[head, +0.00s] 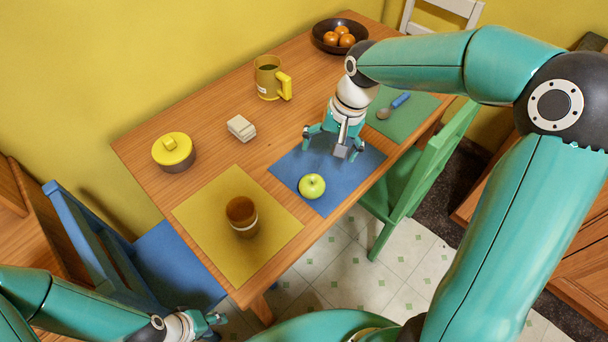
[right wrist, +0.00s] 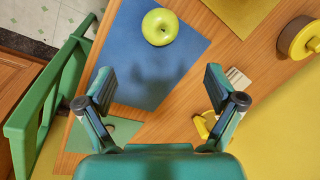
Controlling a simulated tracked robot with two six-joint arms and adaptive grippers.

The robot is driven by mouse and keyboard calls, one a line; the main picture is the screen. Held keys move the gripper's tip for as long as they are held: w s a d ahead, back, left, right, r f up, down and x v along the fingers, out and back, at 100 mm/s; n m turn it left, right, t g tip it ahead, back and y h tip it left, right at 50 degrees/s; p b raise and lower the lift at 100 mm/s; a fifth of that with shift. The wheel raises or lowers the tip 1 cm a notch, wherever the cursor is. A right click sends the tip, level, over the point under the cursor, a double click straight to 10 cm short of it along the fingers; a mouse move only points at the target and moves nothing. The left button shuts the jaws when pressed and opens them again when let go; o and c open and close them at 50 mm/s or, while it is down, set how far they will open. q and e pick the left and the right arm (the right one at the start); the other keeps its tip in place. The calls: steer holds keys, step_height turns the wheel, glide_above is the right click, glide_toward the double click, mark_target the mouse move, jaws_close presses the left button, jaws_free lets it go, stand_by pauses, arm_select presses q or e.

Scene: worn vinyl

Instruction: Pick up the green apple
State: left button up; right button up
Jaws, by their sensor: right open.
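The green apple (head: 312,186) sits on the blue placemat (head: 342,187), near its front left edge. It also shows in the right wrist view (right wrist: 160,27), at the top middle, ahead of the fingers. My right gripper (head: 333,146) is open and empty above the back of the blue placemat, behind the apple and apart from it. Its two spread fingers show in the right wrist view (right wrist: 164,92), with the placemat and a shadow between them. My left gripper (head: 207,324) is low at the bottom left, off the table by the blue chair; its fingers are too small to judge.
A brown cup (head: 241,217) stands on the yellow placemat (head: 198,208), left of the apple. A yellow-lidded pot (head: 173,152), a small pale block (head: 241,128), a yellow mug (head: 268,78) and a bowl of oranges (head: 325,28) stand further back. A green chair (head: 424,172) is at the right edge.

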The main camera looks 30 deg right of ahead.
mark_target(314, 182)
steer(key=x, duration=1.1)
steer(key=shift+f, duration=0.15)
steer(key=shift+a+f+p, duration=0.1)
steer(key=shift+f+p, duration=0.35)
steer(key=shift+f, duration=0.1)
steer(key=x, duration=0.4)
steer(key=shift+p, duration=0.3)
steer(key=c, duration=1.3)
steer(key=shift+c, duration=0.2)
